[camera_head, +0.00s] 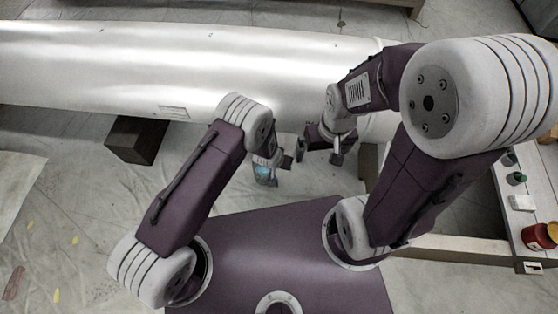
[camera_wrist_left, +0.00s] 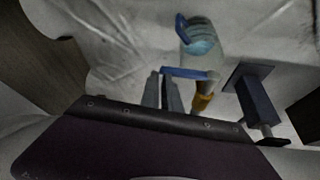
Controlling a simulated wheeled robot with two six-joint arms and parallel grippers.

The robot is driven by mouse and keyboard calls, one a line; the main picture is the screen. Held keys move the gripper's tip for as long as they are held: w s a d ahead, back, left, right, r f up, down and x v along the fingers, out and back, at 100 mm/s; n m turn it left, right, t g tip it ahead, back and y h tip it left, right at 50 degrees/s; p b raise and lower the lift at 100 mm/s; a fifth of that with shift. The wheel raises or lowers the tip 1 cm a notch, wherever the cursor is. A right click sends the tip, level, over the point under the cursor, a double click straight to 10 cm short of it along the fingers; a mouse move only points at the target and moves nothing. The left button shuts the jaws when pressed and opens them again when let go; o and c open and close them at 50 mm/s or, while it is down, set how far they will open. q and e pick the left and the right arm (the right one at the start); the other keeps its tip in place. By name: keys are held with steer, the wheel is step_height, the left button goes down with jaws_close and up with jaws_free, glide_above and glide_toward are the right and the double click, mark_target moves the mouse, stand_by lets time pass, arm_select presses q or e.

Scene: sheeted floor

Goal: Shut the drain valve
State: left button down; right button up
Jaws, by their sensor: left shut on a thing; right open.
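The drain valve shows in the left wrist view as a blue lever (camera_wrist_left: 190,73) beside a brass-coloured fitting (camera_wrist_left: 203,102). My left gripper (camera_wrist_left: 163,78) has its grey fingers close together at the lever's left end and is shut on it. In the head view the left gripper (camera_head: 270,160) is below the white tank; the lever is too small to make out there. My right gripper (camera_head: 318,154) is open and empty in front of the tank, to the right of the left one.
The long white tank (camera_head: 200,70) lies across the back, with a dark block (camera_head: 136,139) at its lower left. A pale blue object (camera_head: 265,174) is just below the left gripper. A shelf with a red jar (camera_head: 538,237) stands at the right. Sheeted floor at left is mostly clear.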

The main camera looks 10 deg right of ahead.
arm_select(q)
steer(key=shift+s+f, duration=0.15)
steer(key=shift+f, duration=0.3)
arm_select(e)
steer(key=shift+s+f, duration=0.1)
steer(key=shift+f, duration=0.05)
